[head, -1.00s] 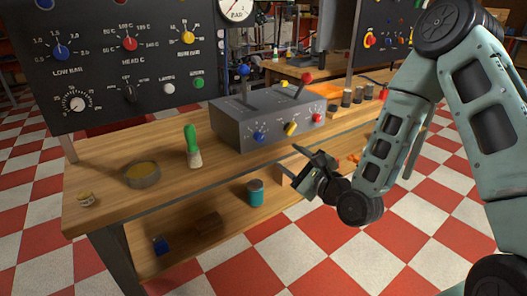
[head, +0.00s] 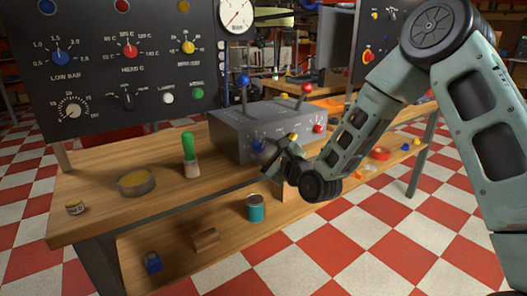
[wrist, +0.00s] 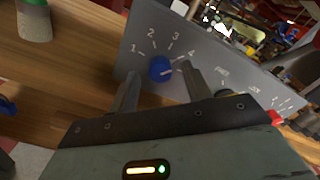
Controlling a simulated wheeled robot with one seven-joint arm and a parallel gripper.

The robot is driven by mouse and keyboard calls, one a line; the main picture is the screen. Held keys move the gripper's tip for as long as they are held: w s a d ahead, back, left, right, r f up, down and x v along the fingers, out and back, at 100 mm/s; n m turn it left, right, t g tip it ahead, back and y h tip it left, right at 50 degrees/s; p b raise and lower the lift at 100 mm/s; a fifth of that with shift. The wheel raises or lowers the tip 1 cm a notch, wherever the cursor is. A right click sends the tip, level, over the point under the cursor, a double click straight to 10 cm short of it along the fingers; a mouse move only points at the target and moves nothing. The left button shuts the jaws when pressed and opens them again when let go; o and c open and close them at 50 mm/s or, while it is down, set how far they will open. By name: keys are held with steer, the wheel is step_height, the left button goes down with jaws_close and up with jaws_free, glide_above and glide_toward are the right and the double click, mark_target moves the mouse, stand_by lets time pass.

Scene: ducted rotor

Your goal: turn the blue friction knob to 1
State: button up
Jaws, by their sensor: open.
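The blue friction knob (wrist: 160,68) sits on the sloped front of a grey control box (head: 228,135), with a scale from 1 to 4 around it. Its white pointer line points right, at or a little below the 4. In the head view the knob (head: 258,145) is partly behind my gripper (head: 276,160). In the wrist view my gripper (wrist: 161,72) is open, with one finger left and one right of the knob. The knob shows between the fingertips; I cannot tell whether they touch it.
A yellow knob (head: 293,137) and a red knob (head: 319,128) sit farther right on the box. Two levers (head: 244,88) stand on its top. A green-handled brush (head: 190,155) and a round tin (head: 136,182) stand left on the bench.

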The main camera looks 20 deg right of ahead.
steer(key=shift+w+a, duration=0.15)
steer(key=shift+w, duration=0.3)
steer(key=c, duration=1)
